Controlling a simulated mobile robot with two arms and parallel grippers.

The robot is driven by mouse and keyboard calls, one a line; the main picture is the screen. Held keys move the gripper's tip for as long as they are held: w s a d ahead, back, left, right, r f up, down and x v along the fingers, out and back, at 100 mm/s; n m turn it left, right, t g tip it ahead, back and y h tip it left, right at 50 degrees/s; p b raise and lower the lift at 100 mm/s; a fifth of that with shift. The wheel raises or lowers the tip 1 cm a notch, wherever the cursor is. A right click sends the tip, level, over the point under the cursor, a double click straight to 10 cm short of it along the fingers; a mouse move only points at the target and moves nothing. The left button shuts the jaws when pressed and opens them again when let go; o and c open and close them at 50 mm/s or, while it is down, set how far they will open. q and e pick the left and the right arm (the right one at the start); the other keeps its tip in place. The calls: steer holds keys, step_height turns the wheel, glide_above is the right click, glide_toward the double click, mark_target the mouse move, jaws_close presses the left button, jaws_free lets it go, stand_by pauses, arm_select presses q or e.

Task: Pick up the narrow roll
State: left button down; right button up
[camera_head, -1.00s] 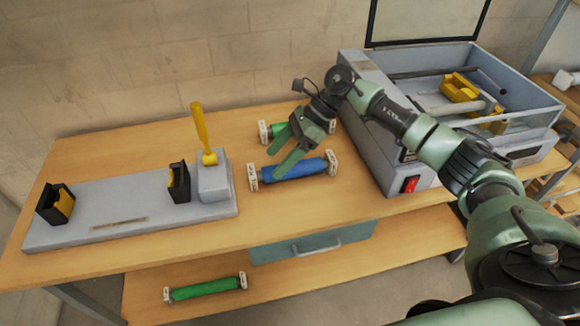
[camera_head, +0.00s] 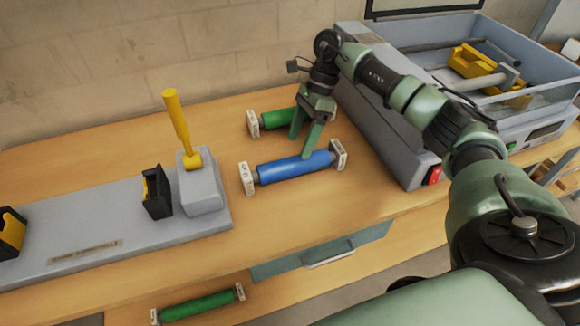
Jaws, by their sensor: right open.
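A blue roll (camera_head: 296,168) with white end blocks lies on the table. Behind it lies a green roll (camera_head: 279,119), its right part hidden by my right gripper. Another green roll (camera_head: 197,305), which looks thinner, lies on the lower shelf. I cannot tell for sure which one is called narrow. My right gripper (camera_head: 299,147) is open and points down, with its fingers at the gap between the green and blue rolls on the table. In the picture one fingertip overlaps the blue roll's back edge; I cannot tell whether it touches. My left gripper is out of view.
A grey laminator (camera_head: 408,150) with yellow parts inside its open top stands right of the rolls. A grey base (camera_head: 110,238) with black and yellow holders and an upright yellow lever (camera_head: 177,125) stands on the left. Clear tabletop lies in front of the blue roll.

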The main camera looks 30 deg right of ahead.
mark_target(293, 159)
steer(key=shift+a+f, duration=0.3)
steer(key=shift+f, duration=0.15)
steer(key=shift+s+a+f+p, duration=0.2)
steer(key=shift+f+p, duration=0.05)
steer(key=shift+p, duration=0.25)
steer(key=p+x, duration=0.1)
steer(key=x, duration=0.1)
steer(key=p+x, duration=0.1)
steer(key=x, duration=0.1)
steer(key=shift+s+a+f, duration=0.1)
steer(key=shift+s+a, duration=0.1)
steer(key=shift+a, duration=0.2)
steer(key=shift+f, duration=0.3)
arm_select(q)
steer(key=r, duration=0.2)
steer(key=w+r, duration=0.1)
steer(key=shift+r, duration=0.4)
arm_select(e)
steer(key=shift+r, duration=0.1)
jaws_close()
